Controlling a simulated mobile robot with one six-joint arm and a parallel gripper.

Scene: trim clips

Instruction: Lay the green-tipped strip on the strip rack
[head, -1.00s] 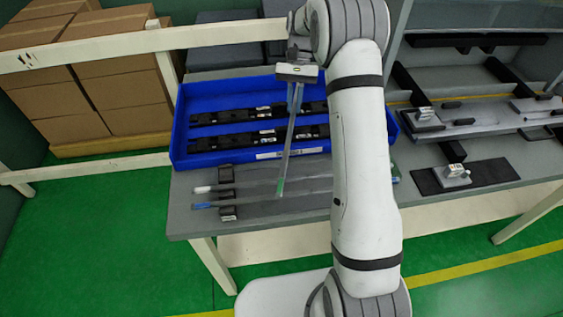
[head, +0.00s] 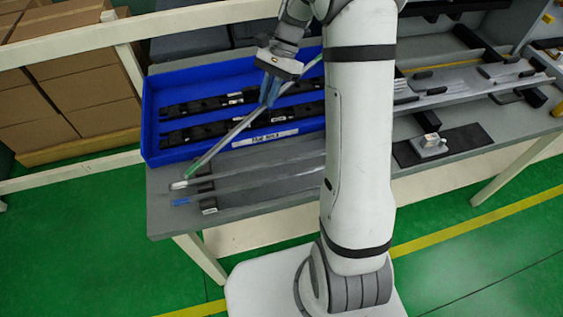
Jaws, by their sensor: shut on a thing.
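My gripper (head: 268,98) is shut on the green-tipped strip (head: 236,132), a long thin grey bar with green near both ends. It holds the strip slantwise above the front of the blue bin, lower-left end above or near the rack's left end; contact there cannot be told. The strip rack (head: 208,206) is a set of black blocks on the grey table at the front left. My arm hides the right part of the rack.
The blue bin (head: 152,125) with black clip rails stands behind the rack. At right are a black mat (head: 470,140) with a small grey fixture (head: 430,146) and a long rail assembly (head: 460,92). Cartons (head: 75,100) stand behind a white rail at left.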

